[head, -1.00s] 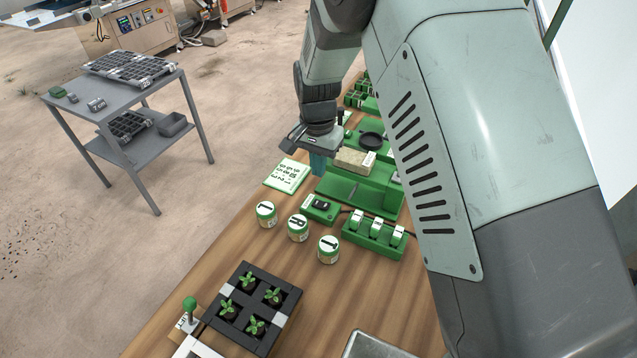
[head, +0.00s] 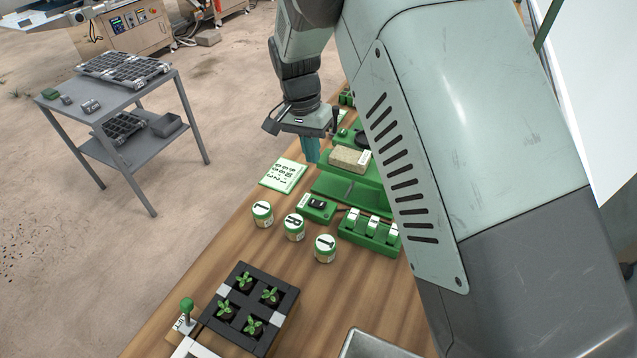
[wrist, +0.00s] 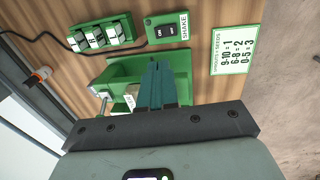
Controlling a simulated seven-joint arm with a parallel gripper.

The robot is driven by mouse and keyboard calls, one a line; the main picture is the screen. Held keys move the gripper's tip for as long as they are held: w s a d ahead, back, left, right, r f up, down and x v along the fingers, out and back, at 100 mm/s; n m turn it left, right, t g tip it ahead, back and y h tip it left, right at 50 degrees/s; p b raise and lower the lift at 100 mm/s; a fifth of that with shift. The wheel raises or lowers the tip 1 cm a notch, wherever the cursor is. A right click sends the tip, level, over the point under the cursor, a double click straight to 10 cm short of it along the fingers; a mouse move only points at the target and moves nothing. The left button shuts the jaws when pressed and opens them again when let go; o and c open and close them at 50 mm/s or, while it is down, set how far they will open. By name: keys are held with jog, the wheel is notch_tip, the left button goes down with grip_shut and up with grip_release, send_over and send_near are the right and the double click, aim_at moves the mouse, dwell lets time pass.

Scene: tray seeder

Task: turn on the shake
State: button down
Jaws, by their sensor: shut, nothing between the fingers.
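The shake switch (wrist: 166,31) is a small green box with a dark rocker and a white SHAKE label beside it. It also shows in the head view (head: 318,205), on the wooden table in front of the green seeder. I cannot read which way the rocker is set. My gripper (head: 311,160) is shut and empty, teal fingers pointing down above the seeder's far-left side. In the wrist view my gripper's fingertips (wrist: 163,66) appear over the green seeder base (wrist: 122,70), apart from the switch. My arm hides part of the seeder in the head view.
A green box with three white switches (head: 370,232) stands right of the shake switch. Lettered jars (head: 263,214) stand in front. A number card (head: 283,175) lies at left. A tan block (head: 349,159) sits on the seeder. A seedling tray (head: 252,306) is nearer.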

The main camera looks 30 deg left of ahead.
aim_at(322, 204)
jog(key=f, duration=0.4)
jog(key=d+f, duration=0.1)
jog(key=f, duration=0.4)
jog(key=d+f, duration=0.1)
jog(key=f, duration=0.3)
jog(key=shift+f, duration=0.4)
